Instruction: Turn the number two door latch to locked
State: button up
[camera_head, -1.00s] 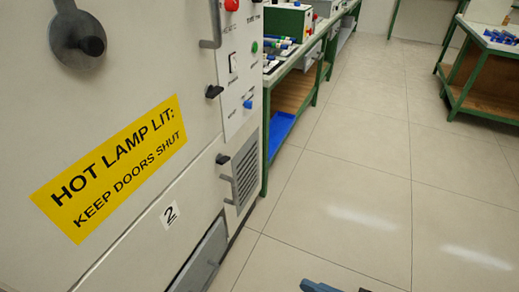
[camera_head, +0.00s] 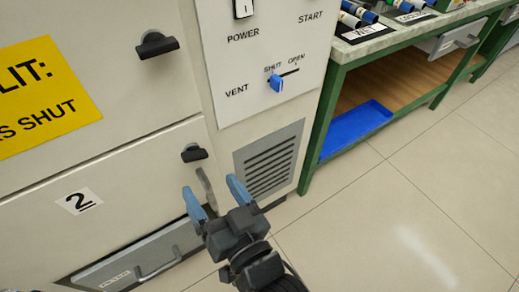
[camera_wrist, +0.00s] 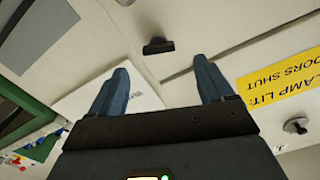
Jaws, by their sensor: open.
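The number two door (camera_head: 120,190) is the lower cream panel of the cabinet, marked by a "2" label (camera_head: 79,201). Its latch is a small black lever (camera_head: 194,153) at the door's upper right corner, lying roughly level. It also shows in the wrist view (camera_wrist: 158,46), above the gap between the fingers; that view is upside down. My gripper (camera_head: 214,190) is open and empty, its blue fingertips just below the latch in the head view. They appear apart from it. In the wrist view my gripper (camera_wrist: 160,66) has nothing between its fingers.
A similar black latch (camera_head: 157,44) sits on the door above, beside a yellow sign (camera_head: 40,95). A control panel with a blue vent lever (camera_head: 277,85) and a grille (camera_head: 268,160) are to the right. A green bench (camera_head: 345,62) stands beyond; floor is clear.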

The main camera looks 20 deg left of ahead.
aim_at(197, 160)
jog(key=x, duration=0.8)
jog(key=shift+w+d, duration=0.1)
jog(key=shift+w, duration=0.05)
